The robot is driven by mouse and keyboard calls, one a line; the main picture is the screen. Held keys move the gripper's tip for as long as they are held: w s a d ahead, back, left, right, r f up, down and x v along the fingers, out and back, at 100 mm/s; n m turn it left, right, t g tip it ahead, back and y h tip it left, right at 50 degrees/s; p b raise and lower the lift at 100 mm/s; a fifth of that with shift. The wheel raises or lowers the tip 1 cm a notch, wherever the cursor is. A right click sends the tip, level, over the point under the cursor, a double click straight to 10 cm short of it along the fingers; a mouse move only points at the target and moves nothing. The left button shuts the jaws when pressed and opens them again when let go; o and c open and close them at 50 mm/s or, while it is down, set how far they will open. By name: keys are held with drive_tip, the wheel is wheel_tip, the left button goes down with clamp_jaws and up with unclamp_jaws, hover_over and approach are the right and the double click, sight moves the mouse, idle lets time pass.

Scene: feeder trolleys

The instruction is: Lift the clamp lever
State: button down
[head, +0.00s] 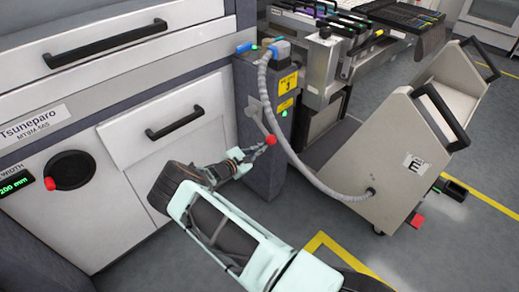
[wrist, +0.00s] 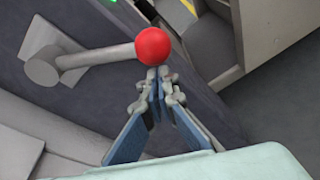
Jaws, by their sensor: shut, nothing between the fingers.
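The clamp lever (wrist: 98,58) is a grey bar with a red ball knob (wrist: 153,46) at its end. It comes off a pivot on the side of a dark grey post (head: 262,190). In the wrist view the bar runs nearly level, with the pivot at left and the knob at right. The knob also shows in the head view (head: 271,140). My gripper (wrist: 159,73) is shut and empty, its fingertips right at the lower edge of the knob in the wrist view. I cannot tell whether they touch it. In the head view my gripper (head: 254,150) is just left of the knob.
A grey hose (head: 281,125) runs from a blue connector (head: 276,49) on the post down to a beige trolley (head: 395,150) with black handles at right. A white cabinet with drawers (head: 160,110) stands at left. Grey floor with yellow lines is open in front.

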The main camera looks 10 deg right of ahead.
drive_tip(key=shift+s+r, duration=0.1)
drive_tip(key=shift+r, duration=0.05)
drive_tip(key=shift+s+d+r+n+p, duration=0.2)
drive_tip(key=shift+r+n+p, duration=0.05)
drive_tip(key=shift+n+p, duration=0.05)
wheel_tip(320, 180, up, 18)
drive_tip(key=n+g+h+p, duration=0.2)
drive_tip(key=n+p, duration=0.4)
drive_tip(key=n, duration=0.4)
drive_tip(key=shift+s+d+r+g+h+p, duration=0.15)
drive_tip(key=shift+s+d+g+h+p, duration=0.2)
drive_tip(key=shift+g, duration=0.35)
